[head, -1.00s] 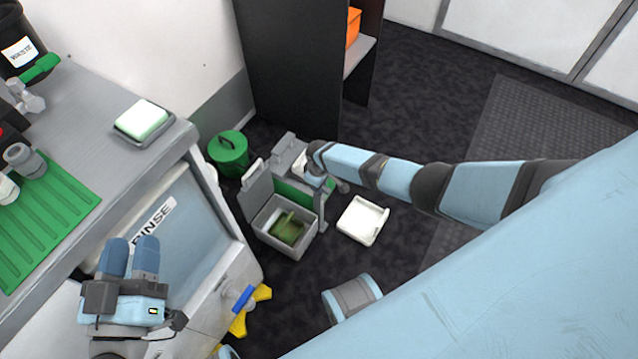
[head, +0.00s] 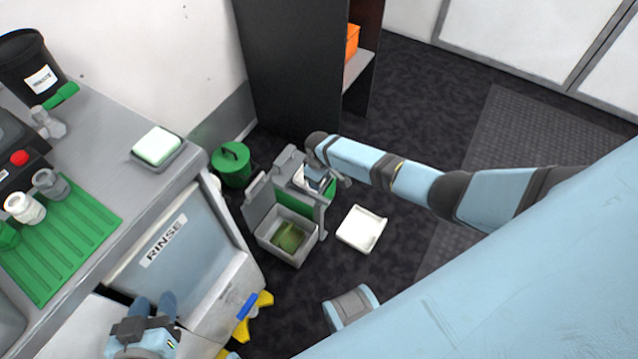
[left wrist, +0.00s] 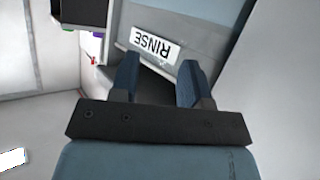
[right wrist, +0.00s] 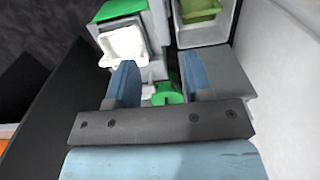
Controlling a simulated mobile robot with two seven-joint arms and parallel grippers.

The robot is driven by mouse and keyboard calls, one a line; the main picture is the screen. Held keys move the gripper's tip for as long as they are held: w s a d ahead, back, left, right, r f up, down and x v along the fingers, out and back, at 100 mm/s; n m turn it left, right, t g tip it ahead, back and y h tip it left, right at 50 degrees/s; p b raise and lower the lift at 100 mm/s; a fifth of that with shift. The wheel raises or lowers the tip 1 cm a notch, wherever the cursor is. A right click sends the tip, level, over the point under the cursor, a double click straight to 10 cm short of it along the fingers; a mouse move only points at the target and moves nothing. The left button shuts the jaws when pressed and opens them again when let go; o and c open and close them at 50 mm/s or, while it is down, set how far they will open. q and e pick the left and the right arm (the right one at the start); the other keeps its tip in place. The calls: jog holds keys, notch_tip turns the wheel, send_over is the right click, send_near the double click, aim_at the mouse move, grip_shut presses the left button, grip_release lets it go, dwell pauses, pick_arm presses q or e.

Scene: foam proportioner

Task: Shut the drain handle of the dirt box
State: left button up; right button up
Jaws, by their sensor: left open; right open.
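The grey box (head: 268,238) on the floor has its lid raised and a green piece inside; it may be the dirt box. It also shows at the top of the right wrist view (right wrist: 218,36). I cannot pick out its drain handle for sure. My right gripper (head: 318,180) is open, pointing down over the grey and green unit beside that box. In the right wrist view, a round green part (right wrist: 166,94) shows between its fingers, apparently untouched. My left gripper (head: 155,302) is open and empty before the cabinet front with the RINSE label (left wrist: 153,45).
A white tray (head: 362,229) lies on the floor right of the box. A green lidded bucket (head: 231,165) stands behind it. A yellow piece with a blue bar (head: 252,308) is low by the cabinet. A black shelf unit (head: 295,70) stands behind. Dark floor is free at right.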

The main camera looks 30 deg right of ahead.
jog(key=shift+r+p, duration=0.45)
jog(key=shift+r, duration=1.3)
